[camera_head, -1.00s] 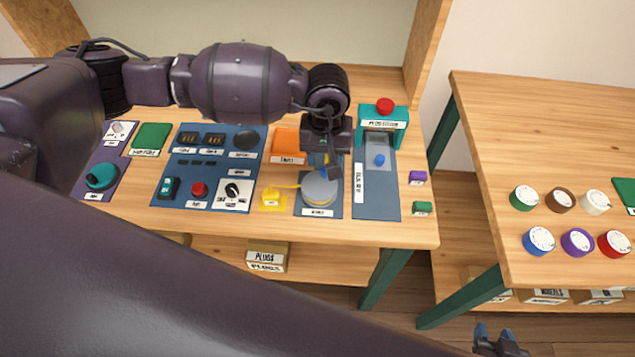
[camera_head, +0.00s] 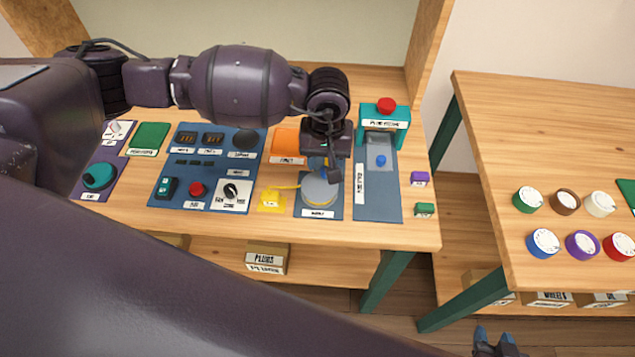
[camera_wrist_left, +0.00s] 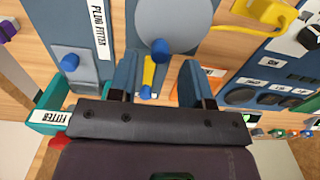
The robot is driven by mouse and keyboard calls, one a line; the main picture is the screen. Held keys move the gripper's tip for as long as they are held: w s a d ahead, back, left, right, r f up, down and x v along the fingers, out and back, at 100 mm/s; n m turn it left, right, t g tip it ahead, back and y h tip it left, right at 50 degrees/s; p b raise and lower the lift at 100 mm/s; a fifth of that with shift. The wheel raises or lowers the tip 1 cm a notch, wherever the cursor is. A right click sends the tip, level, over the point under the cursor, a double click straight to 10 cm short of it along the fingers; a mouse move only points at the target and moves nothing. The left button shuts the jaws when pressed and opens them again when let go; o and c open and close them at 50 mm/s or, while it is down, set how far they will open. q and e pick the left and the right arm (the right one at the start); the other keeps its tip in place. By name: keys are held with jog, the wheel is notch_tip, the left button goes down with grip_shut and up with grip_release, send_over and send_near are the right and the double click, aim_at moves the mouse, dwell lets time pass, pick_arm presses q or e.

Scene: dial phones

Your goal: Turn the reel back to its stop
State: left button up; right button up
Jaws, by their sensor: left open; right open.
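The reel (camera_head: 321,190) is a grey disc on a blue pad on the workbench, with a yellow cord running left from it to a yellow block (camera_head: 271,199). In the left wrist view the reel (camera_wrist_left: 172,22) has a blue knob (camera_wrist_left: 161,47) near its rim, and a yellow strip with a blue end lies beside it. My left gripper (camera_head: 331,172) hangs over the reel's back edge. In the left wrist view its two blue fingers (camera_wrist_left: 156,85) are apart, with the yellow strip between them and the knob just beyond. My right gripper (camera_head: 497,345) is open at the bottom, away from the bench.
The plug fitter (camera_head: 383,125), teal with a red button, stands right of the reel. An orange block (camera_head: 287,142) is behind left, and a blue control panel (camera_head: 205,170) is further left. A second table (camera_head: 560,110) on the right holds several coloured dials.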

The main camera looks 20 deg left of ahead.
aim_at(320, 186)
pick_arm(q)
jog(key=shift+f, duration=0.45)
jog(key=shift+f+b, duration=0.1)
jog(key=shift+b, duration=0.2)
pick_arm(e)
jog(key=shift+s+f, duration=0.4)
jog(key=shift+f, duration=0.15)
pick_arm(q)
jog(key=shift+f+b, duration=0.3)
jog(key=shift+f, duration=0.2)
pick_arm(e)
jog(key=shift+w+f, duration=0.15)
jog(key=shift+w, duration=0.2)
pick_arm(q)
jog(key=shift+f, duration=0.2)
pick_arm(e)
jog(key=shift+f, duration=0.15)
pick_arm(q)
jog(key=shift+f, duration=0.1)
pick_arm(e)
jog(key=shift+s+f, duration=0.1)
jog(key=shift+f, duration=0.05)
pick_arm(q)
jog(key=shift+f+b, duration=0.3)
jog(key=shift+b, duration=0.05)
pick_arm(e)
jog(key=shift+s+f+g, duration=0.3)
jog(key=shift+s+f, duration=0.3)
jog(key=shift+s, duration=0.05)
